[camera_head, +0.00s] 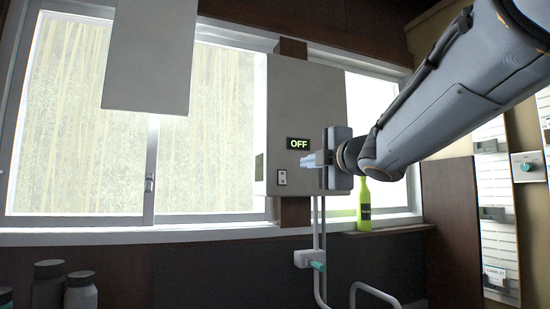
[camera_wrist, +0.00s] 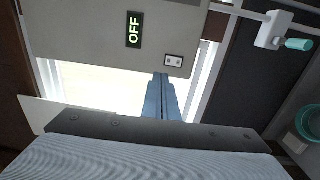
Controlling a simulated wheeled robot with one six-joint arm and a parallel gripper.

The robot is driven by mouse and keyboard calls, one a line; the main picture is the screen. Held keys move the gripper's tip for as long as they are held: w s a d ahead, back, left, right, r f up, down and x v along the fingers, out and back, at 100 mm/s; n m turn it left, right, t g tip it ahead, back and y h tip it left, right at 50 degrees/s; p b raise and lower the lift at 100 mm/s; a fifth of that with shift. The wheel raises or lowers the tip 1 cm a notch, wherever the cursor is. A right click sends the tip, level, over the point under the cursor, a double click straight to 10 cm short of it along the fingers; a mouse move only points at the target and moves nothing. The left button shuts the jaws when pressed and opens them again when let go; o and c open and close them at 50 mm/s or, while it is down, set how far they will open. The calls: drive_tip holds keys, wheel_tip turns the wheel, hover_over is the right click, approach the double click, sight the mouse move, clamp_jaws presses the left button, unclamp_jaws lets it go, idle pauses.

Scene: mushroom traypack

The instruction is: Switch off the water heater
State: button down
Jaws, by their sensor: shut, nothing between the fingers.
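The water heater (camera_head: 305,90) is a pale box mounted in front of the window, and its lower part also shows in the wrist view (camera_wrist: 90,30). Its dark display (camera_head: 298,143) reads OFF; the display is also readable in the wrist view (camera_wrist: 134,30). A small switch (camera_head: 282,178) sits at its lower left front, and it shows in the wrist view too (camera_wrist: 173,61). My gripper (camera_head: 308,159) is shut and empty in front of the heater, to the right of and a little above the switch. In the wrist view its fingertips (camera_wrist: 160,77) lie just beside the switch; contact cannot be told.
Pipes with a teal-handled valve (camera_head: 316,266) hang below the heater. A green bottle (camera_head: 365,206) stands on the sill at the right. A pale cabinet (camera_head: 150,55) hangs at upper left. Dark jars (camera_head: 80,292) stand at lower left. A wall panel with a knob (camera_head: 525,167) is at far right.

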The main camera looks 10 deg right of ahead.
drive_tip(key=shift+s+p, duration=0.3)
drive_tip(key=shift+p, duration=0.05)
idle(0.4)
drive_tip(key=s+d+f+m+g+h, duration=0.15)
drive_tip(key=f+m, duration=0.25)
drive_tip(key=f, duration=0.7)
drive_tip(key=d+f+m+g+h, duration=0.1)
drive_tip(key=f+m+g+h, duration=0.2)
drive_tip(key=f, duration=0.8)
drive_tip(key=d+f+m+g, duration=0.1)
drive_tip(key=f+m+g, duration=0.2)
drive_tip(key=f+m, duration=0.55)
drive_tip(key=s+a+f+m+g, duration=0.2)
drive_tip(key=s+f+g, duration=0.2)
drive_tip(key=s+f, duration=0.6)
drive_tip(key=s+a+f+m+g+b, duration=0.1)
drive_tip(key=s+f+g, duration=0.4)
drive_tip(key=s+f, duration=0.6)
wheel_tip(320, 180, down, 4)
drive_tip(key=shift+a+m+y, duration=0.45)
drive_tip(key=shift+a+m, duration=0.4)
drive_tip(key=shift+a, duration=0.35)
